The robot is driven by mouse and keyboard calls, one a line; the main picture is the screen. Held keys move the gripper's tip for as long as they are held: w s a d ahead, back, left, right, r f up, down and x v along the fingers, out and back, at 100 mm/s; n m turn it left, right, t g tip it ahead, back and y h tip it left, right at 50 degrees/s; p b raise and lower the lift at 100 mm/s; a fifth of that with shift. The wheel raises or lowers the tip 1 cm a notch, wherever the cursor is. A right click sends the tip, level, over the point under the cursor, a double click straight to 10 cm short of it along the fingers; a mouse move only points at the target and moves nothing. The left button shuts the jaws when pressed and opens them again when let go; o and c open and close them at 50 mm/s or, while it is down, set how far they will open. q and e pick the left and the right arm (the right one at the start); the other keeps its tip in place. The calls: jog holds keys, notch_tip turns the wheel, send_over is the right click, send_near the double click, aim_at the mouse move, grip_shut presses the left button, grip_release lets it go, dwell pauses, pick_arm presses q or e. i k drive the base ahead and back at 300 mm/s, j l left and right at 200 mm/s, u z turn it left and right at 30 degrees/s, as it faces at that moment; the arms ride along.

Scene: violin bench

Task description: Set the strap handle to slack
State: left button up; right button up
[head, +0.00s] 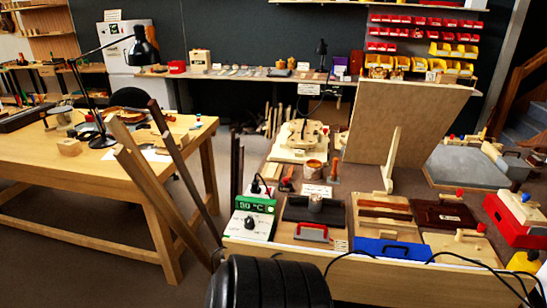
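No strap handle can be picked out for certain at this size. Several small fittings with handles lie on the right bench (345,261). One is a board with a red handle (312,231) near the front edge. Beside it is a blue case (390,250) with a dark handle. A wooden panel with a light bar (468,234) and a red knob lies to their right. Whether any strap is tight or slack cannot be told. Neither of my grippers shows. A black ribbed rounded part, seemingly mine, fills the bottom middle and hides part of the bench front.
A green temperature box (256,204) reading 50 °C stands at the bench's left corner. A large tilted board (405,125) rises behind the fittings. Black cables hang over the front right. A wooden table (100,165) with a black lamp stands left; floor shows between.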

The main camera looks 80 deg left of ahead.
aim_at(319, 236)
jog(key=u, duration=2.35)
jog(key=i+j, duration=0.35)
jog(key=i, duration=0.25)
